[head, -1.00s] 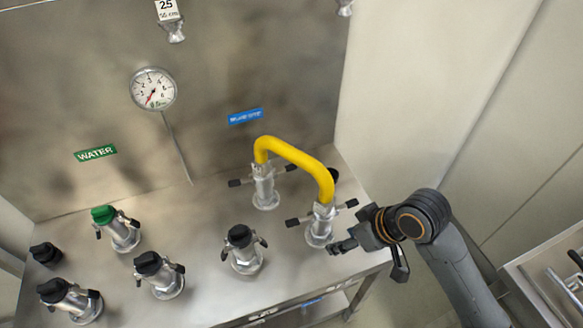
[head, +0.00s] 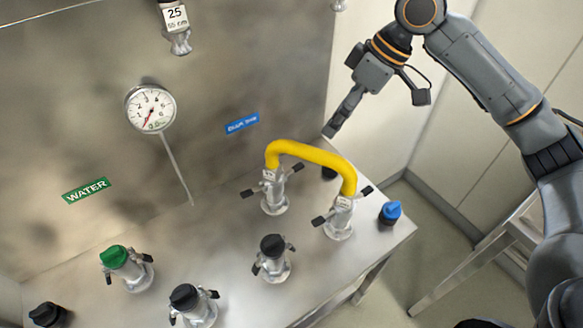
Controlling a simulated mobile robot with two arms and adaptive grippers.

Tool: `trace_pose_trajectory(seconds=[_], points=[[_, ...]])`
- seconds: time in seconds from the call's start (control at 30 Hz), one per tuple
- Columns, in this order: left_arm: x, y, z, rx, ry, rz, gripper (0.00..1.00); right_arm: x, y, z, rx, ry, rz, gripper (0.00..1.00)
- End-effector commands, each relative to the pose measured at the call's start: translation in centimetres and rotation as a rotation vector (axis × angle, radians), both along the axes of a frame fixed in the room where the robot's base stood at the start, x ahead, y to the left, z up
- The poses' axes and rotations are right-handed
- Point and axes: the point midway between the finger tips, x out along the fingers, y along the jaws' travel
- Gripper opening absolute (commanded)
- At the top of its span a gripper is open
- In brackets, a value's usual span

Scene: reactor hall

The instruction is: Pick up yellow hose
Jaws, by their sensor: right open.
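The yellow hose (head: 312,154) forms an arch between two metal couplings on the steel bench. Its left end meets the rear coupling (head: 273,194) and its right end meets the front right coupling (head: 340,220). Both couplings have black side levers. My right gripper (head: 331,130) is above and behind the hose's right part in the picture, pointing down and left, apart from the hose. Its fingers are seen nearly edge-on and nothing shows between them. My left gripper is not in view.
A blue-capped fitting (head: 390,212) stands at the bench's right edge. A green-capped coupling (head: 126,268) and several black-capped couplings (head: 273,258) stand on the steel bench (head: 225,240). A gauge (head: 150,107) hangs on the steel back panel. Open floor shows right of the bench.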

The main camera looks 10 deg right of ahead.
Motion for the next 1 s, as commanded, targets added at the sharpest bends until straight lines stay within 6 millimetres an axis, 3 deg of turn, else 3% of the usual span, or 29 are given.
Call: trace_pose_trajectory(seconds=[0.2, 0.3, 0.63, 0.8, 1.0], points=[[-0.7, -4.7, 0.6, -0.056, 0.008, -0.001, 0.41, 0.3, 1.9, -4.1, 0.0, 0.005, 0.004, 0.56], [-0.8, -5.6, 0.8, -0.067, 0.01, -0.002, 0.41, 0.5, 2.5, -5.3, 0.0, 0.002, 0.003, 0.56], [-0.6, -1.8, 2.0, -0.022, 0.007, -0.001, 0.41, 1.1, 3.8, -7.9, 0.001, 0.004, 0.002, 0.56], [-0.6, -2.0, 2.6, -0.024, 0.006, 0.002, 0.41, 1.5, 4.8, -10.2, 0.001, 0.002, 0.002, 0.56], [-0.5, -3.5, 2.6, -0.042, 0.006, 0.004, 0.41, 1.6, 5.1, -11.0, 0.0, -0.002, 0.003, 0.56]])
